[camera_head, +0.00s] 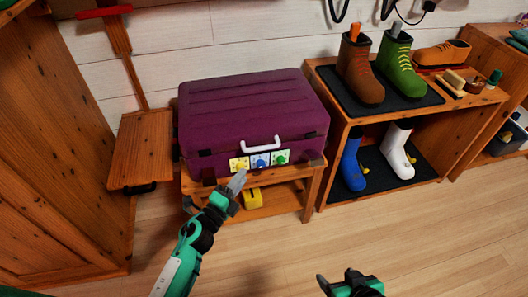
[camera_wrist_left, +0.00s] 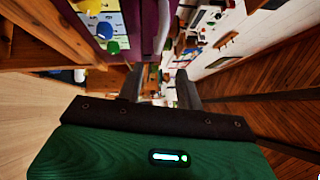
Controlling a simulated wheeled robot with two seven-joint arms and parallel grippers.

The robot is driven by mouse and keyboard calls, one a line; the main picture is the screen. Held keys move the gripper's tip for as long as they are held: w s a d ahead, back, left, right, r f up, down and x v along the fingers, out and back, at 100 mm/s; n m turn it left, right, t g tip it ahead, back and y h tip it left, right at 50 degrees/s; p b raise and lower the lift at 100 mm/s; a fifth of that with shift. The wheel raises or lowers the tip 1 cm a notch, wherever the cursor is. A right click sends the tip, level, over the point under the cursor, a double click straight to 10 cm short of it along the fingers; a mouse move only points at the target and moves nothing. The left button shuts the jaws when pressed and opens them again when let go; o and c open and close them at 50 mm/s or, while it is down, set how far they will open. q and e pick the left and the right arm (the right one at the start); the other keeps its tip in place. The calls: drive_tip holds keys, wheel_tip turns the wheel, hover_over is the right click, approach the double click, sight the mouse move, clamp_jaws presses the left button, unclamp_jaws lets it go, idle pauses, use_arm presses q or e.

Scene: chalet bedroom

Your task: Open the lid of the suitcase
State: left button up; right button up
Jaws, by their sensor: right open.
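A purple suitcase (camera_head: 250,105) lies on a low wooden bench, its lid closed. Its front carries a white handle (camera_head: 261,144) and three dial plates: yellow (camera_head: 239,163), blue (camera_head: 260,161) and green (camera_head: 281,158). The yellow (camera_wrist_left: 90,6), blue (camera_wrist_left: 105,30) and green (camera_wrist_left: 112,46) knobs also show in the left wrist view. My left gripper (camera_head: 238,180) is just in front of and below the yellow dial; its fingers (camera_wrist_left: 161,88) are apart with nothing held between them. My right gripper (camera_head: 336,278) is open and empty, low at the bottom of the head view.
A yellow object (camera_head: 253,197) sits on the shelf of the wooden bench (camera_head: 314,180) under the suitcase. A shoe rack (camera_head: 330,80) with boots stands to the right. A wooden cabinet (camera_head: 60,150) stands at the left. The floor (camera_head: 430,235) in front is clear.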

sight(264, 148)
use_arm(q)
drive_tip(key=x, duration=1.3)
drive_tip(key=shift+w, duration=0.25)
clamp_jaws()
